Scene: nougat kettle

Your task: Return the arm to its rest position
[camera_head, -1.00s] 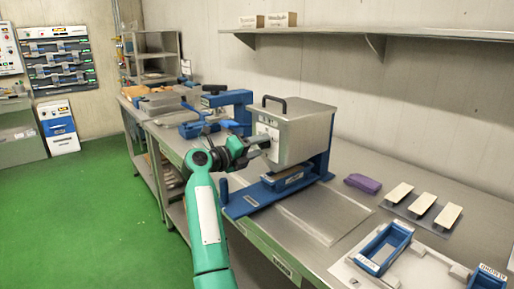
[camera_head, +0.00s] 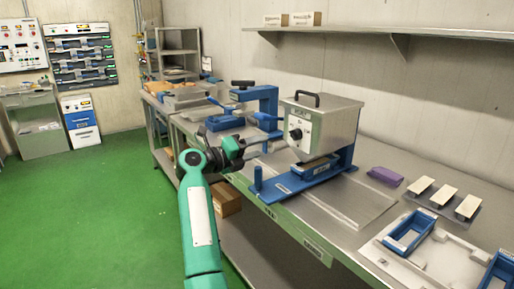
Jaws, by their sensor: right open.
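My right arm, green, reaches up from the bottom of the view. Its right gripper (camera_head: 268,144) is open and points right toward the kettle. No object shows between its fingers. The kettle (camera_head: 330,125) is a grey metal box with a black lid handle and a small control panel on its front face. It stands on a blue frame (camera_head: 310,174) on the steel table. The fingertips are to the left of the kettle's front face and look apart from it. My left gripper is not in view.
On the steel table (camera_head: 343,212), a purple block (camera_head: 385,176), pale bars on a grey tray (camera_head: 438,207) and a blue tray (camera_head: 408,232) lie at right. A blue clamp (camera_head: 257,98) stands behind the gripper. A cardboard box (camera_head: 227,199) sits below. Green floor (camera_head: 95,205) is free at left.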

